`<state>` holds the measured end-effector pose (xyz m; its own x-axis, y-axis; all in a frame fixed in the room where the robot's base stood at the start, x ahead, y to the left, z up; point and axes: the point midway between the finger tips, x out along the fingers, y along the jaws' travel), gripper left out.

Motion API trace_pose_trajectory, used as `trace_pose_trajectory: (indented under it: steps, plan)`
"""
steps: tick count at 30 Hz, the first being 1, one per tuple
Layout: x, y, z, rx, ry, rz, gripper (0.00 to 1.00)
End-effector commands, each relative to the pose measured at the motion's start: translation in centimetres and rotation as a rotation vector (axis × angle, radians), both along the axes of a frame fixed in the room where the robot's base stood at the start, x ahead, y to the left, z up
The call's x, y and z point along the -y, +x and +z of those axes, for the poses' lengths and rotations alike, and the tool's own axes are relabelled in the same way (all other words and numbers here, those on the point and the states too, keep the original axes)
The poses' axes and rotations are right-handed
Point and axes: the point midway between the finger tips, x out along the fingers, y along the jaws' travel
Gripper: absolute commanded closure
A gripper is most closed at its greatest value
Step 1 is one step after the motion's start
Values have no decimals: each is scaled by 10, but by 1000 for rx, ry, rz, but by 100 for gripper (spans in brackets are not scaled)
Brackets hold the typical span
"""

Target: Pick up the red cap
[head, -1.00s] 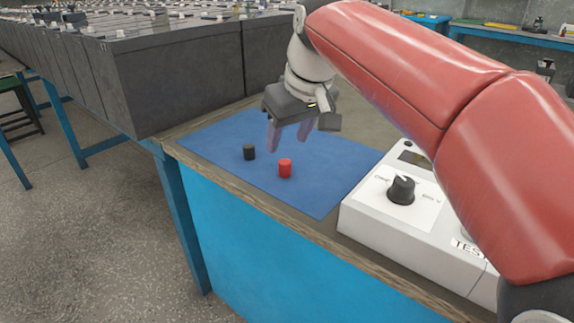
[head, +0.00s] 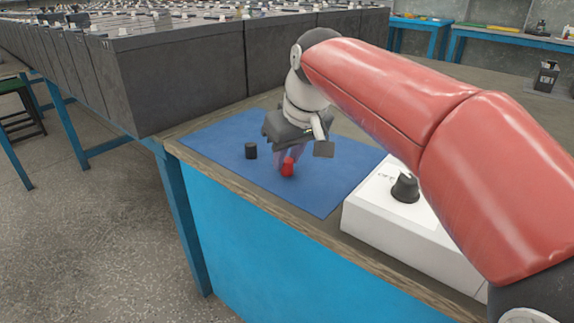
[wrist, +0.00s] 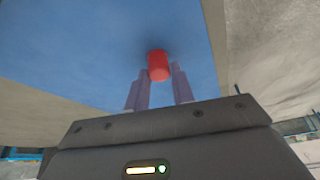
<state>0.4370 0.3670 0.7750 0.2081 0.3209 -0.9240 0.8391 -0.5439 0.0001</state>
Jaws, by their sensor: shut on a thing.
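The red cap (head: 287,167) is at the blue mat (head: 330,200), partly covered by my fingers in the head view. My gripper (head: 284,164) is shut on it, with one finger on each side. In the wrist view the red cap (wrist: 158,65) shows at the tips of my two pale fingers (wrist: 158,80), against the blue mat. I cannot tell whether the cap still touches the mat.
A black cap (head: 251,151) stands on the mat to the left of the red cap. A white tester box with a black knob (head: 404,187) is to the right of the mat. Large grey battery blocks (head: 185,80) stand behind the mat on the left.

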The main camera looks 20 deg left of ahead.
Motion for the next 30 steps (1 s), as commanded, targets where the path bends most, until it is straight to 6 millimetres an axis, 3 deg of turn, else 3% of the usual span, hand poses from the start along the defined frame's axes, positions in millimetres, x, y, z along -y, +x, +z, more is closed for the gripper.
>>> trace_pose_trajectory:
  steps: [11, 17, 20, 30]
  plan:
    - [0, 0, 2, 0, 0, 0, 98]
    - [0, 1, 18, 1, 2, 0, 98]
    - [0, 1, 36, 2, 2, -1, 98]
    - [-1, 1, 129, 1, 2, 0, 98]
